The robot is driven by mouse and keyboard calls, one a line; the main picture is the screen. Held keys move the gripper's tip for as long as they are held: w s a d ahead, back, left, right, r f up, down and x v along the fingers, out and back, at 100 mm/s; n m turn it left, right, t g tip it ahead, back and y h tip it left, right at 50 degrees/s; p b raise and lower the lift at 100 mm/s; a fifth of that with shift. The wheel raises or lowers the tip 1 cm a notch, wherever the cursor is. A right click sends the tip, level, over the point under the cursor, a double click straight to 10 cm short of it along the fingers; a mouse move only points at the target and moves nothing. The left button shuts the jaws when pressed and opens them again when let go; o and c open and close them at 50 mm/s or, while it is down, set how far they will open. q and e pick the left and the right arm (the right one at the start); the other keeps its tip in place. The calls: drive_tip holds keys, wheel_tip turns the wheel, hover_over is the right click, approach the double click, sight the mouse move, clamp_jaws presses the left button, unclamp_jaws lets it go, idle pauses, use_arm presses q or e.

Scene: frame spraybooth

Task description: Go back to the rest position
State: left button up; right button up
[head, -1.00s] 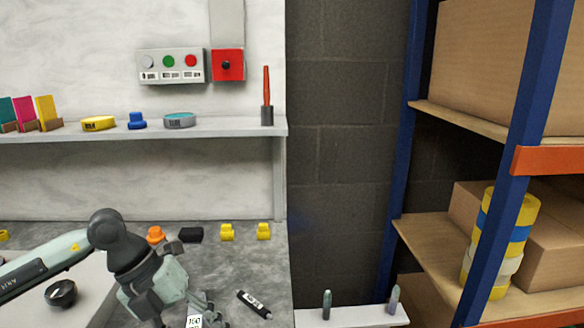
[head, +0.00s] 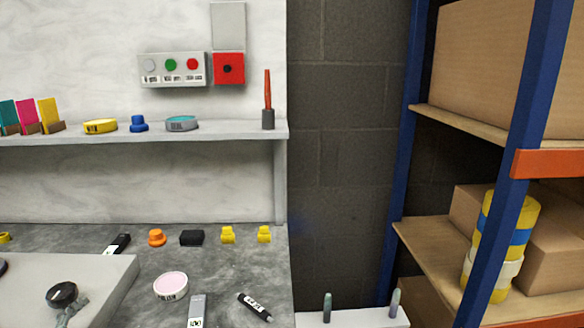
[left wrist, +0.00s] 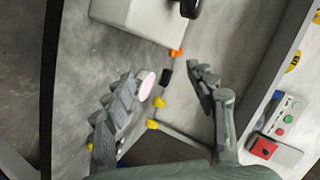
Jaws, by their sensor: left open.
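My left gripper (left wrist: 168,76) is open in the left wrist view, its two grey fingers spread apart with nothing held between them. Beyond the fingers, the worktop and its small items show at a tilt. In the head view only a small grey-green piece, probably a fingertip of mine, shows at the lower left beside a black knob (head: 62,294). The rest of the left arm is out of that view. My right gripper is in neither view.
The grey worktop (head: 235,270) carries a pink-topped round tin (head: 171,286), a black marker (head: 254,307), an orange piece (head: 156,237) and yellow pieces (head: 228,235). A wall shelf (head: 200,133) hangs above. Blue-posted racking (head: 523,130) stands at the right.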

use_arm(q)
drive_tip(key=s+a+f+n+g+y, duration=0.1)
drive_tip(key=s+a+f+g, duration=0.25)
drive_tip(key=s, duration=0.25)
drive_tip(key=s+a+f+n+g+y, duration=0.1)
drive_tip(key=s+a+f+g+y, duration=0.2)
drive_tip(key=s, duration=0.4)
drive_tip(key=s+d+f+n+g+h, duration=0.1)
drive_tip(key=s+d+f+n+h, duration=0.2)
drive_tip(key=d+f, duration=0.45)
drive_tip(key=s+d+f+n+g+h, duration=0.25)
drive_tip(key=s+d+f, duration=0.2)
drive_tip(key=d, duration=0.65)
drive_tip(key=shift+h, duration=0.65)
drive_tip(key=shift+p+x, duration=1.2)
drive_tip(key=shift+x, duration=1.6)
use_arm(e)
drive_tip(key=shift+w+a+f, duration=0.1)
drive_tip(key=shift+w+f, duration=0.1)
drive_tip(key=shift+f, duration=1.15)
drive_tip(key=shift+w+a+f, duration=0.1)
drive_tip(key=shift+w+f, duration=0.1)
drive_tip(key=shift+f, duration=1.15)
use_arm(q)
drive_tip(key=shift+s+d, duration=0.1)
drive_tip(key=shift+d, duration=0.05)
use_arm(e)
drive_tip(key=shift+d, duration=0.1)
